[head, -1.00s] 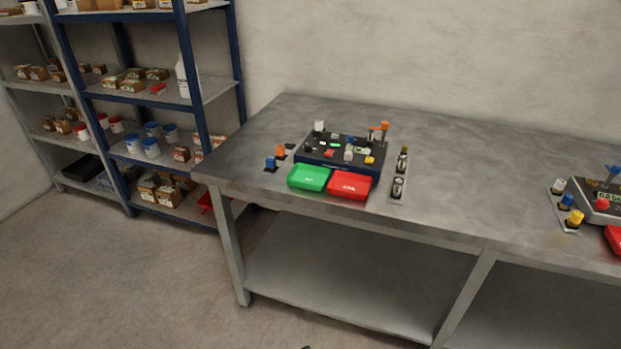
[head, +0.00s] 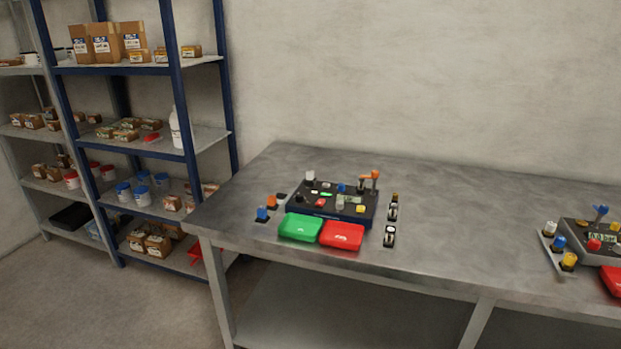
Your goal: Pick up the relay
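A dark genset panel (head: 300,207) sits on the grey workbench, left of centre, with several small coloured parts on its top. Among them are a white block (head: 310,176), a yellow block (head: 361,208) and an orange lever (head: 375,175). An orange part (head: 271,201) and a blue part (head: 262,214) stand just left of the panel. I cannot tell which small part is the relay. A second, grey panel (head: 577,233) stands at the right edge, partly cut off. My gripper is not in view.
A green tray (head: 300,227) and a red tray (head: 342,235) lie at the first panel's front. Two small dark-and-white items (head: 390,236) stand right of it. The workbench (head: 470,230) is clear between the panels. Blue-framed shelves (head: 160,140) with boxes and tubs stand left.

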